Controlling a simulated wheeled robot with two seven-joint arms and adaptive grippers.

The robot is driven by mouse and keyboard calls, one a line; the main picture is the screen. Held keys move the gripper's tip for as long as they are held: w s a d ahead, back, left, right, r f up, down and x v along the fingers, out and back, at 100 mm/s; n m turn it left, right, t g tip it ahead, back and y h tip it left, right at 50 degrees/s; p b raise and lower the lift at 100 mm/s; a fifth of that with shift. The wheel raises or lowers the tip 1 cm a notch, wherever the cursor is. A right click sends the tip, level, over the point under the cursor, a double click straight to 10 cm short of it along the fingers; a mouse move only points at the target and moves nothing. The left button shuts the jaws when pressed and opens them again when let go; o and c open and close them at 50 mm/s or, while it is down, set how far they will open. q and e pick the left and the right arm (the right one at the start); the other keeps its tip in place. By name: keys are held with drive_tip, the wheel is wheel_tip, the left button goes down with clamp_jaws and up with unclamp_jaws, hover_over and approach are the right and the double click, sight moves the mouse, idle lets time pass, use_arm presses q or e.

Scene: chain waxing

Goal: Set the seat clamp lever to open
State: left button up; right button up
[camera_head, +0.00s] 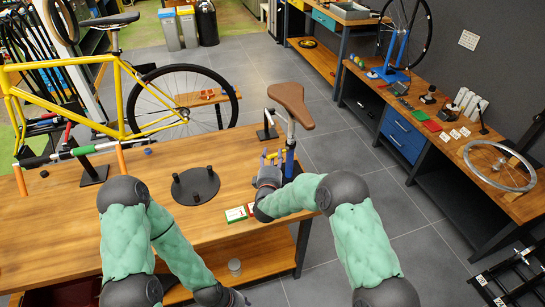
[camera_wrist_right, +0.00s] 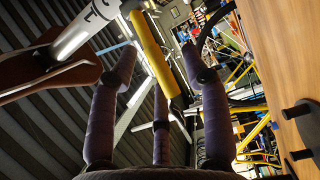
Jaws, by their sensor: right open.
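The seat clamp lever (camera_head: 274,155) is a short yellow bar beside the blue seat tube (camera_head: 290,162), under the brown saddle (camera_head: 290,103) on its silver post. In the right wrist view the yellow lever (camera_wrist_right: 152,50) slants between the spread purple fingers of my right gripper (camera_wrist_right: 163,68), with no clear contact. In the head view my right gripper (camera_head: 271,160) is just left of the seat tube, its fingers open. The clamp behind the lever is mostly hidden. My left gripper (camera_head: 236,298) shows only partly, low at the bottom edge; its fingers are unclear.
A round black base with pegs (camera_head: 195,186) stands on the wooden bench (camera_head: 135,210), left of my right gripper. A yellow bicycle (camera_head: 105,65) stands behind. The bench middle is mostly clear.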

drive_tip(key=shift+w, duration=0.45)
drive_tip(key=shift+d, duration=0.1)
clamp_jaws()
